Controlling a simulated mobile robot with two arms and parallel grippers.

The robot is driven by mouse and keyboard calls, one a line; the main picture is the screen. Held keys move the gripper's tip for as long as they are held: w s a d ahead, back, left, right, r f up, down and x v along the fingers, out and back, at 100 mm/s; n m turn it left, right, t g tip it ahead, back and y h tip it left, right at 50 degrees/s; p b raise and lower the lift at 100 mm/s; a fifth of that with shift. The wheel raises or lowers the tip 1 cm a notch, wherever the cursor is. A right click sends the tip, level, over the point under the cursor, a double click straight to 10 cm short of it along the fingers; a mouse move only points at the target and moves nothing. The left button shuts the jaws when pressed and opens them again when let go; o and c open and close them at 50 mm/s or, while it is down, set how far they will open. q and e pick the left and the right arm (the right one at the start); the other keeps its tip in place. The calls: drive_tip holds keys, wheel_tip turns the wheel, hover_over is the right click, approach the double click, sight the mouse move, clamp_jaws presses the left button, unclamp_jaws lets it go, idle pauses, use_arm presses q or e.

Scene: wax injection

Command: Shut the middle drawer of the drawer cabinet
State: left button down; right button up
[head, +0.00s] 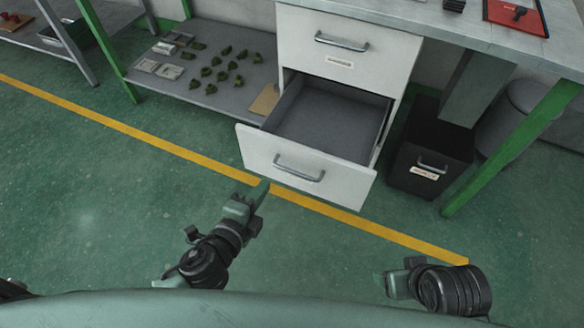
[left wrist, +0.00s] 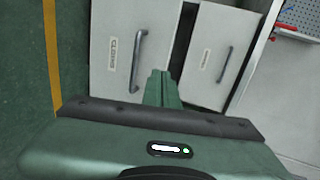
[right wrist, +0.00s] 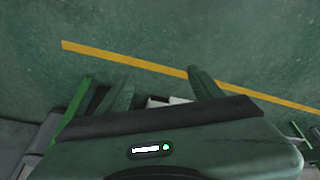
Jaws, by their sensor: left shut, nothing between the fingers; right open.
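The white drawer cabinet (head: 346,75) has a shut top drawer. The drawer below it is pulled far out and looks empty; its front (head: 335,184) has a metal bar handle (head: 300,170). In the left wrist view this front (left wrist: 105,60) stands at the left, and the shut drawer's front (left wrist: 212,85) at the right. My left gripper (head: 263,187) is shut and empty, its tip near the lower left part of the open drawer's front; I cannot tell whether it touches. My right gripper (head: 382,283) is open and empty above the floor, away from the cabinet; its fingers (right wrist: 157,78) are spread.
A dark bin (head: 430,160) stands right of the drawer, beside a green table leg (head: 510,150). A low shelf (head: 150,90) with several small green parts lies left of the cabinet. A yellow line (head: 130,130) crosses the green floor, which is clear in front.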

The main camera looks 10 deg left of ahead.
use_arm(q)
drive_tip(key=b, duration=0.1)
approach(293, 148)
drive_tip(key=shift+m, duration=0.3)
drive_tip(key=x, duration=0.4)
drive_tip(key=b+x, duration=0.1)
drive_tip(key=shift+w+f, duration=0.35)
drive_tip(key=shift+f, duration=0.05)
drive_tip(key=shift+w+d, duration=0.15)
drive_tip(key=shift+w, duration=0.3)
use_arm(e)
drive_tip(key=w+a+r+t+y, duration=0.1)
drive_tip(key=w+t, duration=0.3)
drive_tip(key=w, duration=0.4)
drive_tip(key=shift+w+a+r, duration=0.15)
drive_tip(key=shift+a+r, duration=0.4)
drive_tip(key=shift+a, duration=0.25)
